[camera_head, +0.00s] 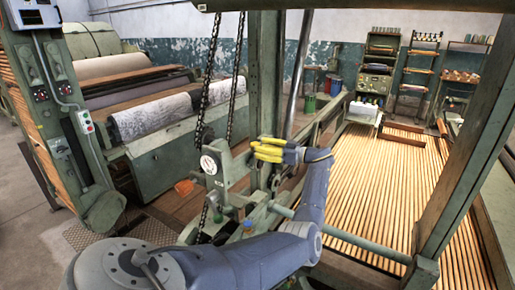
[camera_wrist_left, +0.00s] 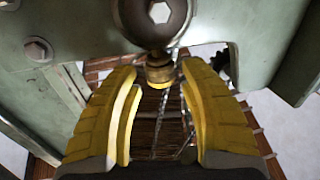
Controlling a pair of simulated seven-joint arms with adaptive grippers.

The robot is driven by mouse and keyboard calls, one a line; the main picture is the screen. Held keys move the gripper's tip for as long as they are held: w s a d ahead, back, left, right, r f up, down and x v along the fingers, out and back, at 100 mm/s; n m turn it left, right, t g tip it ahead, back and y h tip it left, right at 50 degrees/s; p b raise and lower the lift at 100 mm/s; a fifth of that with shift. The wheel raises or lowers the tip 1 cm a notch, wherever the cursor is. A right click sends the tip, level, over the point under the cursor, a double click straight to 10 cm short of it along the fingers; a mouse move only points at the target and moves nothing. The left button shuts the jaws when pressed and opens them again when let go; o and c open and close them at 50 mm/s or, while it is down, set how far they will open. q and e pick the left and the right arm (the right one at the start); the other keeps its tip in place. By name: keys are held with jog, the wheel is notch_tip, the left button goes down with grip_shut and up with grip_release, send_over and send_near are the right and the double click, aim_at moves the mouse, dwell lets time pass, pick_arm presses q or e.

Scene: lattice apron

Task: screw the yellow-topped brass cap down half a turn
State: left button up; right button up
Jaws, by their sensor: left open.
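My left gripper (camera_head: 268,149) has yellow fingers and reaches in front of the green machine frame at the middle of the head view. In the left wrist view the gripper (camera_wrist_left: 160,76) is open, with a fingertip on each side. The brass cap (camera_wrist_left: 158,73) shows there between the fingertips, with a gap on both sides and a thin yellow edge facing me. It sits below a dark round metal fitting (camera_wrist_left: 152,22) with a hex bolt. I cannot make out the cap in the head view. My right gripper is not in view.
Green frame plates (camera_wrist_left: 265,40) stand close on both sides of the fitting. Chains (camera_head: 205,85) hang left of the gripper. A green post (camera_head: 265,75) rises behind it. A slatted wooden bed (camera_head: 375,185) lies to the right.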

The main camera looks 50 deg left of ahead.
pick_arm(q)
jog(key=shift+x, duration=0.9)
jog(key=shift+c, duration=0.3)
jog(key=c, duration=0.8)
jog(key=shift+s+m+t+y, duration=0.15)
jog(key=shift+m+t+y, duration=0.3)
jog(key=shift+m+t, duration=0.65)
jog(key=shift+s+m+t+y, duration=0.1)
jog(key=shift+m+t+y, duration=0.45)
jog(key=shift+t, duration=1.05)
grip_shut()
jog(key=shift+c, duration=0.3)
grip_release()
jog(key=shift+m+t, duration=0.65)
jog(key=shift+t, duration=0.15)
jog(key=shift+r, duration=0.1)
